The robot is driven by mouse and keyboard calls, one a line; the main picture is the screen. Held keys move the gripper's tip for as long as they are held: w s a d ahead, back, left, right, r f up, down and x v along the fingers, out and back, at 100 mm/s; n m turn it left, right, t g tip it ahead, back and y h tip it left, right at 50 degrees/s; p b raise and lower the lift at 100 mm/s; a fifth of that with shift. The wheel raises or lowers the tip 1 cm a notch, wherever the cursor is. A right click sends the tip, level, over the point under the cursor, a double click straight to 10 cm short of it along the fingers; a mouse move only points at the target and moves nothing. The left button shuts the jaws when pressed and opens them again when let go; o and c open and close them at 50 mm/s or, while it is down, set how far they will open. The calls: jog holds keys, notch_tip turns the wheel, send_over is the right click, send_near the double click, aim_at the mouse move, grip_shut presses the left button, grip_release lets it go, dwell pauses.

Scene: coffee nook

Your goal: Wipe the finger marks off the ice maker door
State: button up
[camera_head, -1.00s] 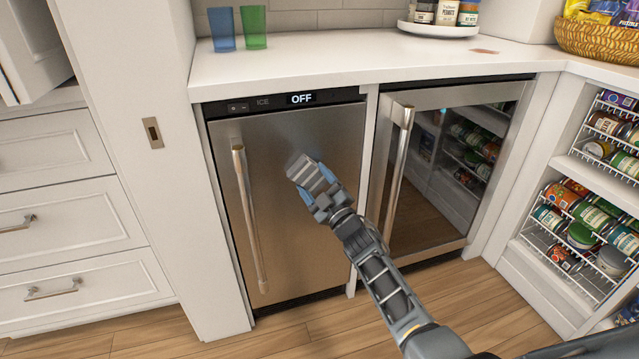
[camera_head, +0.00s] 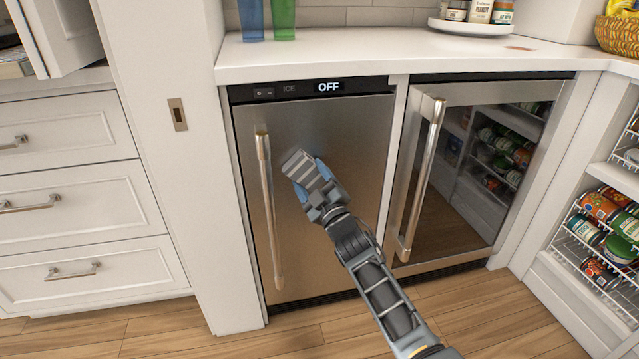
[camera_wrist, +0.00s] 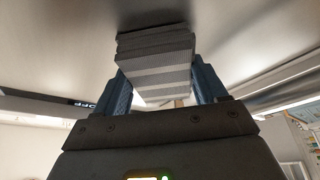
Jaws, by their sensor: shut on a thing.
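The ice maker door (camera_head: 340,220) is brushed steel and shut, with a vertical bar handle (camera_head: 268,210) on its left side. The panel above it reads ICE and OFF. My gripper (camera_head: 313,178) is shut on a folded grey-and-white striped cloth (camera_head: 299,166), just right of the handle on the upper middle of the door. In the wrist view the cloth (camera_wrist: 155,68) sits between the blue fingers, its far end at or very near the steel; contact is hard to confirm. I cannot make out finger marks; the cloth and gripper hide part of the door.
A glass-door fridge (camera_head: 465,170) with its own bar handle (camera_head: 422,180) stands to the right. White drawers (camera_head: 65,205) are at left. The white counter (camera_head: 400,58) above holds blue and green cups (camera_head: 283,18). Open shelves of cans (camera_head: 605,225) are at far right.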

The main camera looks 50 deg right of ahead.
jog(key=shift+a, duration=0.1)
dwell(0.3)
jog(key=shift+s+a, duration=0.5)
jog(key=shift+s, duration=0.1)
jog(key=shift+s+a+p, duration=0.2)
jog(key=shift+s+a, duration=0.4)
jog(key=shift+s, duration=0.35)
jog(key=shift+s+a+p, duration=0.2)
jog(key=shift+s+a, duration=0.4)
jog(key=shift+s, duration=0.3)
jog(key=shift+s+a, duration=0.4)
jog(key=shift+s, duration=0.25)
jog(key=shift+s+a, duration=0.4)
jog(key=shift+s, duration=0.2)
